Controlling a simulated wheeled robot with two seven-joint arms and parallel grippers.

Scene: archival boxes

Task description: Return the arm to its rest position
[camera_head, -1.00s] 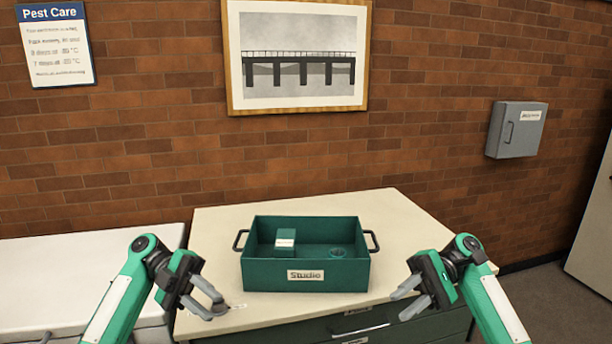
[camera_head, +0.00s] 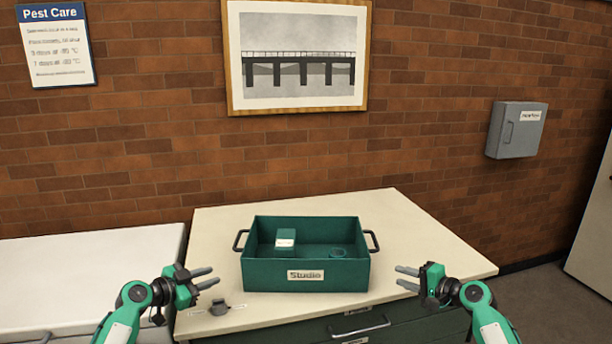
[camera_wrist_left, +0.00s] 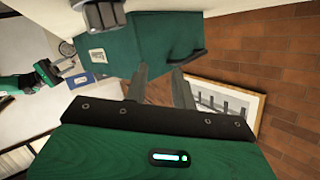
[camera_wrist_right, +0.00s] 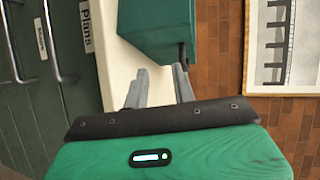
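My left gripper (camera_head: 211,278) is raised at the left front of the table in the head view, fingers apart and empty. Its two spread fingers also show in the left wrist view (camera_wrist_left: 160,85). My right gripper (camera_head: 402,279) is at the right front, fingers apart and empty; they also show in the right wrist view (camera_wrist_right: 160,85). Both grippers point inward and are apart from the green "Studio" box (camera_head: 345,275). That box stands upright on the cream tabletop (camera_head: 410,225).
Green drawers with handles (camera_head: 358,328) are under the tabletop. A white surface (camera_head: 80,275) adjoins on the left. The brick wall stands behind.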

